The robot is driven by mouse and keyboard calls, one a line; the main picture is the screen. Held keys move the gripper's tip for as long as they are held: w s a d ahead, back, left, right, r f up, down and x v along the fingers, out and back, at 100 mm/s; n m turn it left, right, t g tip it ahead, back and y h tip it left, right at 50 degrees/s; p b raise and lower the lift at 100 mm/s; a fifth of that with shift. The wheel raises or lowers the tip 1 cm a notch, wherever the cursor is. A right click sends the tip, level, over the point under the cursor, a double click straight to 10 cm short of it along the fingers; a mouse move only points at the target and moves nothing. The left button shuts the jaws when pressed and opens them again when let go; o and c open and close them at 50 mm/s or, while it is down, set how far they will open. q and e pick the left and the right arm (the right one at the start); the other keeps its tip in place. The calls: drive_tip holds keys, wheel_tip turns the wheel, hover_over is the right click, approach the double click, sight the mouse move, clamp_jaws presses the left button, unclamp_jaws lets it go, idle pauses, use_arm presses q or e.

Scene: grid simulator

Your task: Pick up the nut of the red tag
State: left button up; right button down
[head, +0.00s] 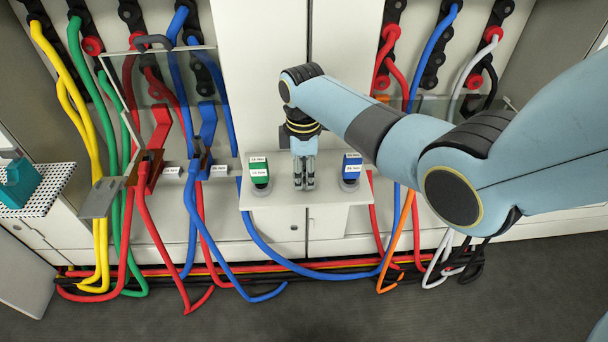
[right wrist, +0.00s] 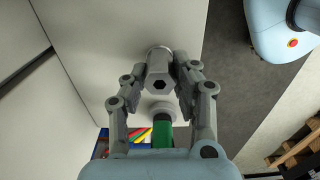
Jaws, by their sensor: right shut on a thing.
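My right gripper (head: 304,184) points down at the middle of the small white shelf (head: 275,200), between a green tag (head: 259,172) and a blue tag (head: 351,167). In the right wrist view its fingers are shut on a grey metal nut (right wrist: 159,73) with a hexagonal hole in its end. Whether the nut touches the shelf is unclear. The green tag (right wrist: 163,134) shows behind it with its own round metal piece (right wrist: 160,112). No red tag shows on the shelf; the gripper covers its middle. My left gripper is out of view.
More cables hang at the right, beside my right arm. A perforated white tray (head: 45,185) with a teal object (head: 18,183) stands at the far left.

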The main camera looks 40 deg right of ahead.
wheel_tip(320, 180, up, 4)
drive_tip(key=shift+s+d+r+p, duration=0.1)
drive_tip(key=shift+s+d+p, duration=0.05)
drive_tip(key=shift+p, duration=0.5)
drive_tip(key=s+d+r+p, duration=0.2)
drive_tip(key=s+d+r, duration=0.3)
drive_tip(key=s, duration=0.5)
drive_tip(key=shift+r+p, duration=0.4)
drive_tip(key=shift+r, duration=0.25)
drive_tip(key=shift+d+f, duration=0.1)
